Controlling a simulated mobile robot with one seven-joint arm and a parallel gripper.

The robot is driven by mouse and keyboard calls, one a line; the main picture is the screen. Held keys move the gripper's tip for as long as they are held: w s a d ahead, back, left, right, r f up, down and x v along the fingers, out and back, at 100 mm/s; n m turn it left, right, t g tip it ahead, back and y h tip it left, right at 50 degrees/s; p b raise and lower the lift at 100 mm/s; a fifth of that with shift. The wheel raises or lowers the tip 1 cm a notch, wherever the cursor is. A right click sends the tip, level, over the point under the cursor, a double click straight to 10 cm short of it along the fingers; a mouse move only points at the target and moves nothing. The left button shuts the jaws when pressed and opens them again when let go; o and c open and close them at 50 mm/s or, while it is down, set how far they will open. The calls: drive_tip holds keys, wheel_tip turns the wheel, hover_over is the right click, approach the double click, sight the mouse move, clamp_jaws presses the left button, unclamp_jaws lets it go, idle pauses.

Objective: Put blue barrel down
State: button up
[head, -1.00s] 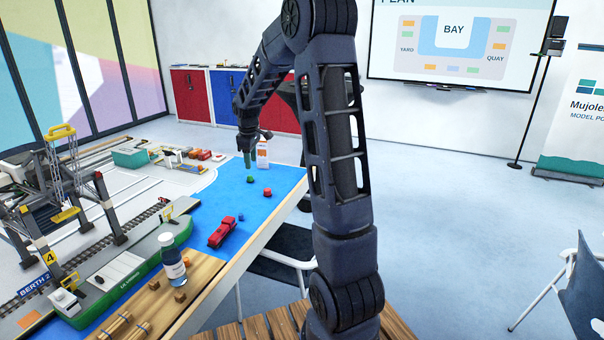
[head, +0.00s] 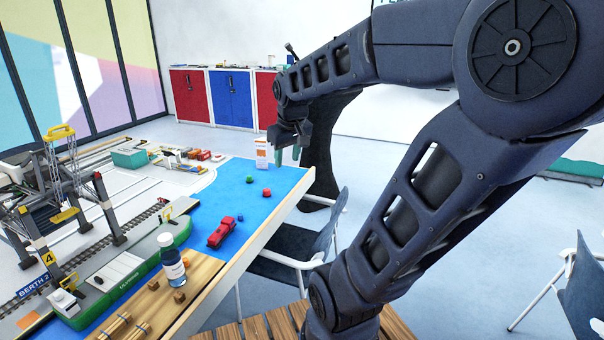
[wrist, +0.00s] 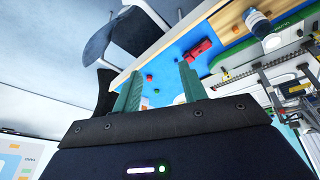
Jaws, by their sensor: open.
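A small blue barrel (head: 240,218) stands on the blue water area of the model table, near the red truck, in the head view. My gripper (head: 287,155) is past the table's far right edge, in the air, next to a white-and-orange carton. It is open, with two green fingers apart and nothing between them. The wrist view also shows the open fingers of my gripper (wrist: 158,86), with the table tilted beyond them. The gripper is well apart from the blue barrel.
A green barrel (head: 249,180) and a red barrel (head: 266,193) stand on the blue area. A red truck (head: 221,232), a bottle (head: 172,261), the carton (head: 262,153) and a gantry crane (head: 62,190) also stand on the table. A chair (head: 300,245) stands beside it.

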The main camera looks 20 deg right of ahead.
drive_tip(key=s+f+m, duration=0.1)
drive_tip(key=s+m, duration=0.1)
drive_tip(key=s, duration=0.6)
drive_tip(key=shift+s+d+f+m+t, duration=0.25)
drive_tip(key=shift+s+d+m+t, duration=0.05)
drive_tip(key=shift+s+d+t, duration=0.1)
idle(0.7)
